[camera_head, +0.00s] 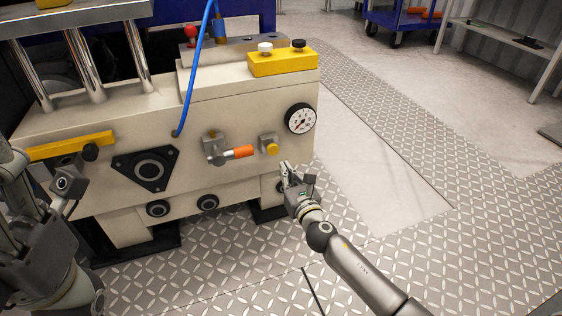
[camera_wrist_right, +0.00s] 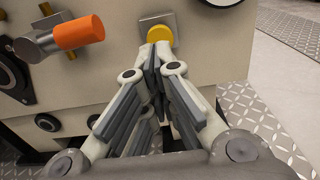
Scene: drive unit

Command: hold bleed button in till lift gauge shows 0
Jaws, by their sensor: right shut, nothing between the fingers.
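The yellow round bleed button (camera_head: 272,149) sits on a small grey block on the front of the cream drive unit (camera_head: 235,105). It also shows in the wrist view (camera_wrist_right: 159,36). The lift gauge (camera_head: 300,119), a white dial with a black rim, is above and right of the button; its needle is too small to read surely. My right gripper (camera_head: 286,167) is shut and empty, a little below and in front of the button, apart from it in the head view. In the wrist view its tips (camera_wrist_right: 156,50) overlap the button's lower edge. My left gripper (camera_head: 58,190) is at the left edge; its fingers are unclear.
An orange-handled valve (camera_head: 238,152) is just left of the button. A blue hose (camera_head: 192,75) rises from the unit's front. A yellow box with two knobs (camera_head: 283,62) sits on top.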

